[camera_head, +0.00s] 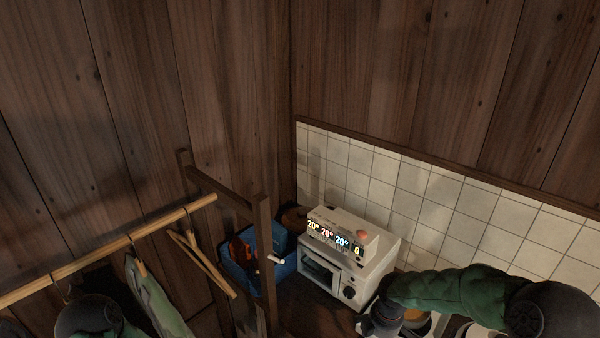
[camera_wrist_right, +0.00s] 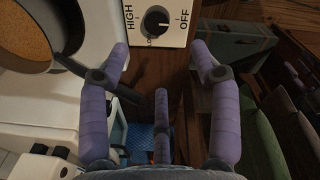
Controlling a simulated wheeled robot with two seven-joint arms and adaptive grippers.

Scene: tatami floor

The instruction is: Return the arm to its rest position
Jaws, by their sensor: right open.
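My right arm, in a green sleeve, comes in from the right in the head view and bends down at the lower right. My right gripper (camera_head: 376,322) is partly cut off there, beside the front of the white toaster oven (camera_head: 350,275). In the right wrist view my right gripper (camera_wrist_right: 161,62) has its purple fingers spread wide, with nothing between them. The oven's panel with its HIGH/OFF knob (camera_wrist_right: 157,20) lies beyond the fingertips. My left gripper is not in view.
A pan (camera_wrist_right: 38,28) with brown contents is close to one finger; its dark handle passes near that finger. A blue crate (camera_head: 283,270) stands left of the oven. A wooden clothes rack (camera_head: 263,225) with hangers stands at the left. A tiled wall (camera_head: 430,185) is behind the oven.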

